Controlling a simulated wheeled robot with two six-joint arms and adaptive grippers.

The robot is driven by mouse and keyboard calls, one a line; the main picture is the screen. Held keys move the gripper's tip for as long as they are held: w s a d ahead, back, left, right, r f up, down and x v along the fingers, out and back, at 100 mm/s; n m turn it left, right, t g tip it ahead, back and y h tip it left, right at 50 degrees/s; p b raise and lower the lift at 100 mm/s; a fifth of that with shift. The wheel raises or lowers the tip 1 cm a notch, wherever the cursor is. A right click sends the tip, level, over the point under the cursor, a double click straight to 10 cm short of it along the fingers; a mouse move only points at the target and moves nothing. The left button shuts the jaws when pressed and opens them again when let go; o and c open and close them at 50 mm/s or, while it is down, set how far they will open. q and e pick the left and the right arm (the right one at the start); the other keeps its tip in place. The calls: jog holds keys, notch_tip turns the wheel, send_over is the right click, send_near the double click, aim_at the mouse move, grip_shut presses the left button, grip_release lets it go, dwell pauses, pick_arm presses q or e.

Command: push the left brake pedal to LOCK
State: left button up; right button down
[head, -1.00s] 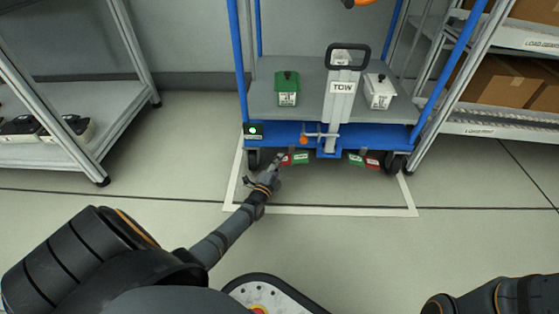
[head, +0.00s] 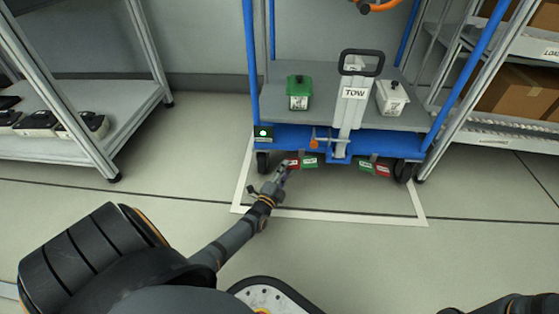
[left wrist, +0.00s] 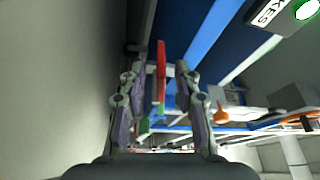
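The left brake pedal hangs under the front edge of the blue trolley (head: 375,140), with a red plate (head: 293,164) on its left and a green plate (head: 310,161) on its right. My left gripper (head: 283,170) is just in front of the red plate, low over the floor. In the left wrist view the fingers (left wrist: 160,95) are apart, and the red plate (left wrist: 161,65) shows edge-on between them. I cannot tell whether they touch it. The green plate lies beyond, partly hidden. My right gripper is out of view.
The right pedal has a green plate (head: 365,166) and a red plate (head: 382,170). A lit green lamp (head: 264,133) is on the trolley's left corner. A grey TOW handle (head: 354,95) stands mid-front. Shelves flank both sides. Floor inside the white outline (head: 330,217) is clear.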

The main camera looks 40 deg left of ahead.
pick_arm(q)
jog(key=v, duration=0.9)
